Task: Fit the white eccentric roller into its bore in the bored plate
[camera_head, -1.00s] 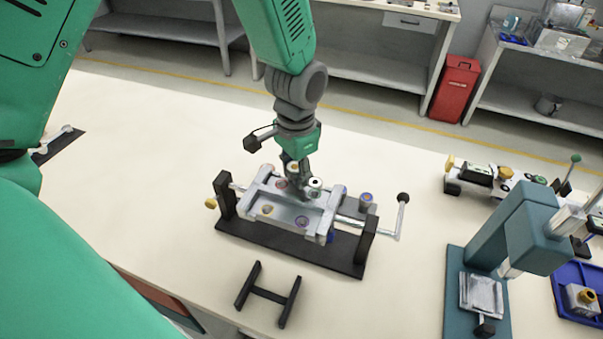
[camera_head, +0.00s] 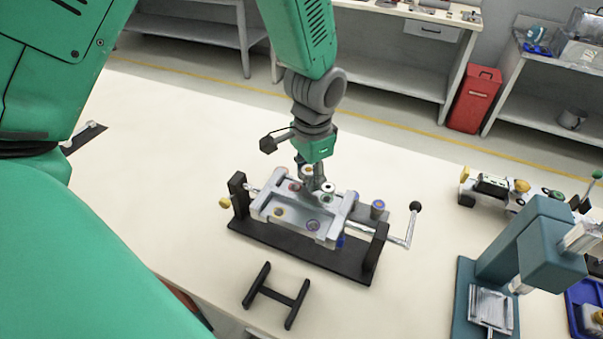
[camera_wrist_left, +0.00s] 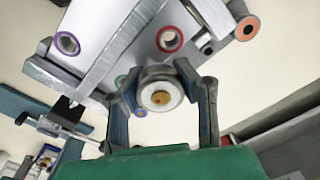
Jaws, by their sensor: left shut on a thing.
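The white eccentric roller (camera_wrist_left: 161,92) has a pale round face with a yellow centre. My left gripper (camera_head: 313,182) is shut on it, with one finger on each side in the left wrist view (camera_wrist_left: 161,100). In the head view the roller's top (camera_head: 308,170) shows among the fingers, over the back of the bored plate (camera_head: 296,217).
The plate sits in a black stand (camera_head: 305,252) with a crank handle (camera_head: 409,228) on the right. A purple-ringed piece (camera_head: 377,208) stands beside the plate. A black H-shaped rack (camera_head: 277,295) lies in front, and a teal press (camera_head: 520,255) stands right. The table's left-centre is clear.

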